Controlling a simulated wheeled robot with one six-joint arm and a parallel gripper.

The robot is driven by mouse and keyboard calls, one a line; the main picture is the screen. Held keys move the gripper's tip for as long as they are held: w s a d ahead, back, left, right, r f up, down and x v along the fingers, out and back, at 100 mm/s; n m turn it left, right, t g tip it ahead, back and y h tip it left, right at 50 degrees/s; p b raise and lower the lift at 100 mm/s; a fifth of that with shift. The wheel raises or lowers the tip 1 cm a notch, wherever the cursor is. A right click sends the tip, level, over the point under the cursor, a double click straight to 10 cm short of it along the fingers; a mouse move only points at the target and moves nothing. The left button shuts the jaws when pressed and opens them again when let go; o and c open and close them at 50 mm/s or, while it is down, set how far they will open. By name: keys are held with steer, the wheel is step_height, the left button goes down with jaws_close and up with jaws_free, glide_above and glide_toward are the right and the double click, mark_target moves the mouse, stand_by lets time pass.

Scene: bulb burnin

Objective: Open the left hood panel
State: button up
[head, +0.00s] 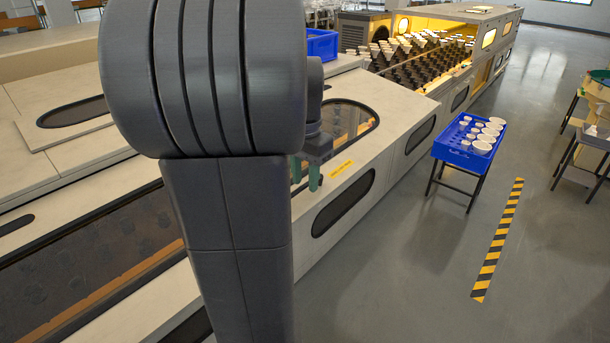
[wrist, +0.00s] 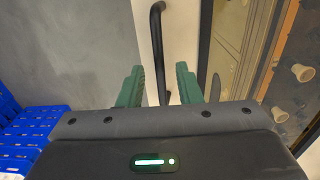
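My gripper (head: 305,173) has green fingers pointing down over the beige hood panel (head: 392,112), near its dark rounded window and a yellow label (head: 341,169). In the wrist view a black bar handle (wrist: 157,45) stands on a pale strip of the panel (wrist: 183,22). The two green fingers of my gripper (wrist: 159,88) are apart, and the handle's lower end shows in the gap between them. I cannot tell whether a finger touches it. The panel looks closed. In the head view my arm hides part of the panel, and the handle cannot be made out.
A blue tray (head: 459,155) with white bulbs stands on a black stand to the right. A blue bin (head: 322,44) sits on the machine top. Farther back, an open lit section (head: 420,55) holds rows of bulbs. The floor beside the striped tape (head: 497,240) is clear.

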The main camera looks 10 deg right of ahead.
jaws_close()
steer(key=shift+t+y, duration=0.4)
steer(key=shift+t, duration=0.1)
step_height(320, 180, down, 5)
steer(key=b, duration=0.3)
steer(key=shift+r, duration=0.1)
steer(key=shift+w+a+f+b, duration=0.2)
steer(key=shift+f+b, duration=0.2)
steer(key=shift+f, duration=0.2)
jaws_free()
steer(key=shift+r, duration=0.1)
